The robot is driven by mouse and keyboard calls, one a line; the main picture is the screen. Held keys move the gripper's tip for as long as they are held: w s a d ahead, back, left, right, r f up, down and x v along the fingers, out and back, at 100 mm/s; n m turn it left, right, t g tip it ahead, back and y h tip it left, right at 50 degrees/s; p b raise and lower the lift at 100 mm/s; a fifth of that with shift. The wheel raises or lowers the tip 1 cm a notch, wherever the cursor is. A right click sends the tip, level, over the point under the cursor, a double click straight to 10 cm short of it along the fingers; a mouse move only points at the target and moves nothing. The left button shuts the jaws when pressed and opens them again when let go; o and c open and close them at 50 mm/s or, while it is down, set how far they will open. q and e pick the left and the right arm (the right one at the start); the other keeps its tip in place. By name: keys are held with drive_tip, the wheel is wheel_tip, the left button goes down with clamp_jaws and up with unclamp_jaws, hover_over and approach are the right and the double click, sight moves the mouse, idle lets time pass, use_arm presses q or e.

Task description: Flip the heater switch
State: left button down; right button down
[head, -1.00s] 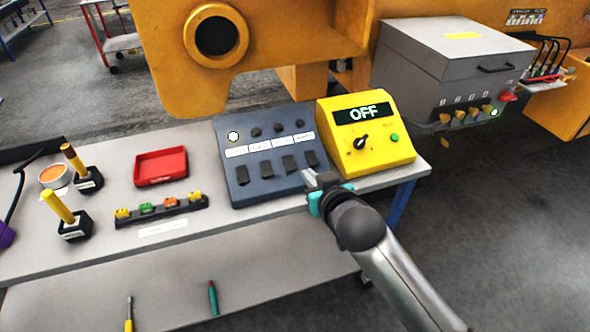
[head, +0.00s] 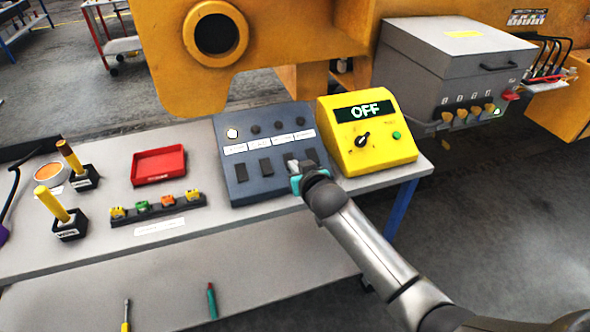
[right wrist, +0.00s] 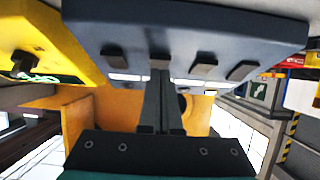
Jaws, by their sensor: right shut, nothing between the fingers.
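A blue-grey switch panel (head: 228,191) stands tilted on the table. It has a row of dark rocker switches, white labels above them too small to read, and a row of lamps on top. The leftmost lamp (head: 232,133) is white, the others dark. I cannot tell which switch is the heater's. My right gripper (head: 292,163) is shut and empty, its tips over the third switch from the left and hiding it. In the right wrist view the fingertips (right wrist: 160,75) are at or very close to that switch (right wrist: 159,61); contact is unclear. My left gripper is not in view.
A yellow box (head: 345,158) reading OFF, with a knob, stands right beside the panel.

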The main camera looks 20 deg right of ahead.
drive_tip(key=shift+w+f, duration=0.15)
drive_tip(key=shift+f, duration=0.15)
drive_tip(key=shift+f+t+b, duration=0.4)
drive_tip(key=shift+f+b, duration=0.25)
drive_tip(key=shift+b, duration=0.55)
drive_tip(key=shift+w+r+p, duration=0.1)
drive_tip(key=shift+r+p, duration=0.2)
drive_tip(key=shift+r, duration=0.1)
drive_tip(key=shift+r+p, duration=0.75)
drive_tip(key=shift+p, duration=0.15)
